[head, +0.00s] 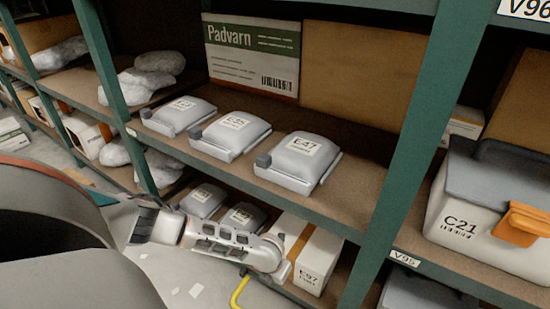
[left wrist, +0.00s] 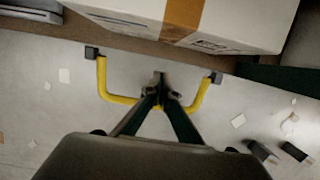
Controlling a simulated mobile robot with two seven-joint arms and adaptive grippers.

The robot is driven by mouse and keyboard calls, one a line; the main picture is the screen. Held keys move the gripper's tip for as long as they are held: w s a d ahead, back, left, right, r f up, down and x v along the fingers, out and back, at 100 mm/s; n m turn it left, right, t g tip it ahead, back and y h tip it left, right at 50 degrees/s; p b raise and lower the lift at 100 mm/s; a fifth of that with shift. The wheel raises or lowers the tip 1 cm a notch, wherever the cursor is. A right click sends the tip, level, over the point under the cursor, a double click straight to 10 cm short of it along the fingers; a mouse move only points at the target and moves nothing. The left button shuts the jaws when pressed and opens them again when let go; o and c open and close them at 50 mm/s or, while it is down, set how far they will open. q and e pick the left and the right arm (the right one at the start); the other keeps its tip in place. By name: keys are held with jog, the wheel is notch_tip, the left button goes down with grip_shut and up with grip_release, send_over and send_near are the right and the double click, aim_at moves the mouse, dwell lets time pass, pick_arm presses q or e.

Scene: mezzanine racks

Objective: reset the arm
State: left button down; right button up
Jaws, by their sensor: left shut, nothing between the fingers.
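My left arm (head: 225,238) reaches across the lower middle of the head view, in front of the rack's lower shelf. Its fingers cannot be made out there. In the left wrist view my left gripper (left wrist: 160,90) is shut and empty, its dark fingers meeting over the pale floor. A yellow U-shaped bar (left wrist: 120,99) lies behind the fingers; I cannot tell whether they touch it. The bar also shows in the head view (head: 239,290), below my arm. My right gripper is in neither view.
A white carton with orange tape (head: 317,262), labelled E97, sits on the lower shelf close beside my arm. A green upright (head: 400,150) rises at right, near bin C21 (head: 465,225). Floor scraps lie about.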

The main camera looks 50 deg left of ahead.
pick_arm(q)
jog(key=p+v, duration=0.1)
jog(key=v, duration=0.2)
jog(key=shift+s, duration=0.1)
